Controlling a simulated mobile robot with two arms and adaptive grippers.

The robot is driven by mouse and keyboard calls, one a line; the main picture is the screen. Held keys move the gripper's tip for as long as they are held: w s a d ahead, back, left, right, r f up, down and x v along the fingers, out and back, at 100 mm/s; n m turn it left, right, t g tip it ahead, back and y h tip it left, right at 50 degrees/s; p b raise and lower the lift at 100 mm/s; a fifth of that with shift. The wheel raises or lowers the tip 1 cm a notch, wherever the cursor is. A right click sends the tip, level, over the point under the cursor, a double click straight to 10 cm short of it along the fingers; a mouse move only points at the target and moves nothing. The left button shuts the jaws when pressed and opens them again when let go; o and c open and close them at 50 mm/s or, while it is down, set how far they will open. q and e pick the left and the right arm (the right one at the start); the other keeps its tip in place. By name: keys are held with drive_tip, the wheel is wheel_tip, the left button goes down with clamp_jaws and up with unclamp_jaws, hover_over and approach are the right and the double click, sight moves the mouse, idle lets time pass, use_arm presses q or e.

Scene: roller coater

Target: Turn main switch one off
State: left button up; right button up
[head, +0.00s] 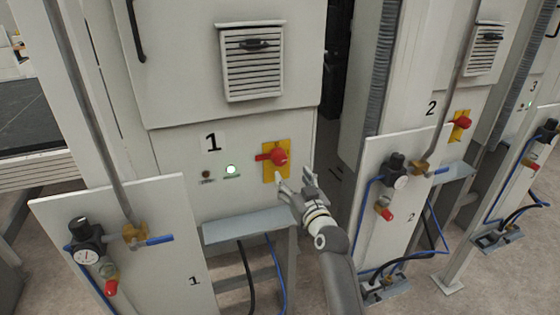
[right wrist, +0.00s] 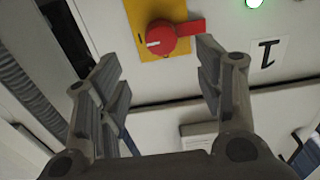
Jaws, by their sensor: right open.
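Main switch one is a red rotary handle (head: 278,156) on a yellow plate (head: 269,174), on the cabinet face marked 1. Its handle lies horizontally, pointing left in the head view. In the right wrist view the red switch (right wrist: 161,37) on its yellow plate (right wrist: 150,12) shows beyond and between the fingers. My right gripper (head: 294,180) is open and empty, just below and right of the switch, apart from it as far as I can tell. It also shows open in the right wrist view (right wrist: 160,80). My left gripper is not in view.
A lit green-white lamp (head: 231,169) and a dark lamp (head: 207,175) sit left of the switch. A grey ledge (head: 245,225) juts out below. Panel 1 (head: 150,210) and panel 2 (head: 395,225) carry gauges and valves. A second red switch (head: 462,122) is on cabinet 2.

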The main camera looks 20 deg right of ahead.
sight(281, 162)
drive_tip(key=w+b, duration=0.1)
drive_tip(key=w, duration=0.1)
drive_tip(key=w+b, duration=0.1)
drive_tip(key=w, duration=0.2)
drive_tip(key=w+b, duration=0.1)
drive_tip(key=w, duration=0.1)
drive_tip(key=shift+w+a+f+b, duration=0.2)
drive_tip(key=shift+w+f+b, duration=0.05)
drive_tip(key=shift+w+b, duration=0.15)
drive_tip(key=shift+w+r+b, duration=0.15)
drive_tip(key=shift+w+b, duration=0.25)
drive_tip(key=shift+w, duration=0.55)
drive_tip(key=c, duration=1)
